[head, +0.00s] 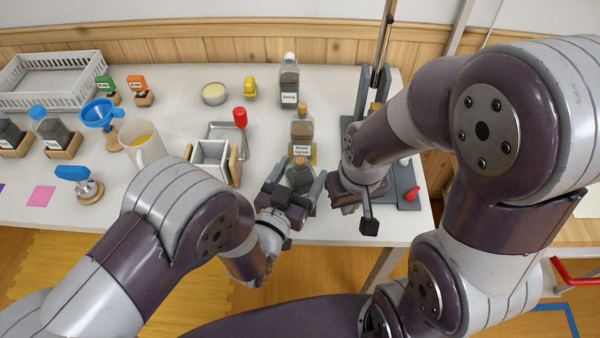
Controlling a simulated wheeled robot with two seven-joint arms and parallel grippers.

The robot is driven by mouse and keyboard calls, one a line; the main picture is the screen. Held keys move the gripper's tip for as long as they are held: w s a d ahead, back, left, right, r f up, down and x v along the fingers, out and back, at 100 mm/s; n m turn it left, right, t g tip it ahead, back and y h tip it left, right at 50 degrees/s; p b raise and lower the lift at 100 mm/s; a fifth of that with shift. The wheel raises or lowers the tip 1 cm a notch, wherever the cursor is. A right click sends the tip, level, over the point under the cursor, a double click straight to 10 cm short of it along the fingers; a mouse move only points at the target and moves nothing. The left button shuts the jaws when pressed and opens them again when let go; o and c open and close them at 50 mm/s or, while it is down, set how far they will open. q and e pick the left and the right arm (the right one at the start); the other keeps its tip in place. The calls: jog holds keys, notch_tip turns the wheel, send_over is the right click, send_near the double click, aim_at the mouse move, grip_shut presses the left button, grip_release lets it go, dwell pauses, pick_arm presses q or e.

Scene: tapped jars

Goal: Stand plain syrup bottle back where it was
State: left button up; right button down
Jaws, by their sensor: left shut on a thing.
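My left gripper (297,178) is shut on a clear bottle (301,172) with a brownish top, near the table's front edge. Its label is hidden, and I cannot tell if its base touches the table. It is probably the plain syrup bottle. Just behind it stands a similar upright bottle (302,126) with a white label that seems to end in "syrup", on a tan base. Farther back is a grey bottle (289,78) with a white label. My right gripper (357,198) is right of the held bottle, apart from it; its fingers are not clear.
A grey stand (408,182) with a red part is at the right, partly behind my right arm. A grey square container (211,158), a red-handled tool (240,118), a white jug (141,143) and a blue funnel (98,112) are left. A white crate (52,75) is back left.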

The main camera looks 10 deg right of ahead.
pick_arm(q)
jog(key=shift+f+b, duration=0.55)
pick_arm(e)
jog(key=shift+f, duration=0.55)
pick_arm(q)
jog(key=o, duration=1.4)
